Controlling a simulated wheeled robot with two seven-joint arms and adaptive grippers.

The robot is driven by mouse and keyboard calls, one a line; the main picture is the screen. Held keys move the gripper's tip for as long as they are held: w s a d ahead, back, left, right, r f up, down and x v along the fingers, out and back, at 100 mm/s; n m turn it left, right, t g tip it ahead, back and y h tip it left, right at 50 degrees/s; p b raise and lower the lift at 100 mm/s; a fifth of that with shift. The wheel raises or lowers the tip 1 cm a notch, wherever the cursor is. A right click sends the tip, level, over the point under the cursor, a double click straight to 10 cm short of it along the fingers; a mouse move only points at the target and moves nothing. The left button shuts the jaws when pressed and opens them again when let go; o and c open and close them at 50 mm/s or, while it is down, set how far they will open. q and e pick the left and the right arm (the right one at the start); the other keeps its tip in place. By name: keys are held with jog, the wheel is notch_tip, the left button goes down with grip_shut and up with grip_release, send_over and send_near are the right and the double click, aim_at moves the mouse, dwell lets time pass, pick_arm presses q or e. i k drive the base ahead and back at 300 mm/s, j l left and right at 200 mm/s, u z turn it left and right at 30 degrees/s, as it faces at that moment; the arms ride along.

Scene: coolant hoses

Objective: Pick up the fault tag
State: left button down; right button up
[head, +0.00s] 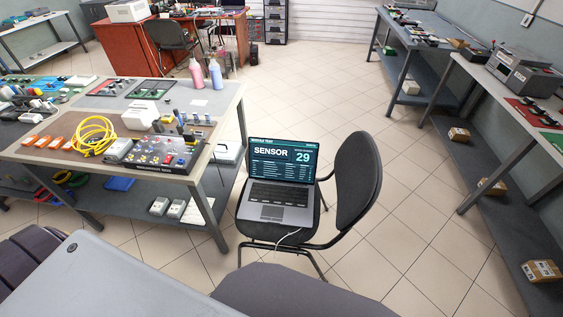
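I cannot make out a fault tag anywhere in the head view; if it is here, it is too small or hidden. Neither of my grippers is in view. A laptop (280,193) sits open on a black chair (357,185) near the middle. Its screen reads "SENSOR 29".
A workbench (209,150) at left holds a yellow hose coil (93,135), a control box (160,152) and two bottles. Benches line the right wall, with small boxes (540,270) on a low shelf. A red desk (130,50) stands far back. Tiled floor (420,190) is clear right of the chair.

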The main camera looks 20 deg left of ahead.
aim_at(68, 147)
jog(key=j+u, duration=0.3)
jog(key=j, duration=0.15)
jog(key=j+u, duration=0.25)
jog(key=j, duration=0.2)
jog(key=i+j+u, duration=0.15)
jog(key=j+u, duration=0.15)
jog(key=i+j+u, duration=0.25)
jog(key=j, duration=0.3)
jog(key=j+u, duration=0.3)
jog(key=i+j+u, duration=0.25)
jog(key=j, duration=0.15)
jog(key=i+j+u, duration=0.3)
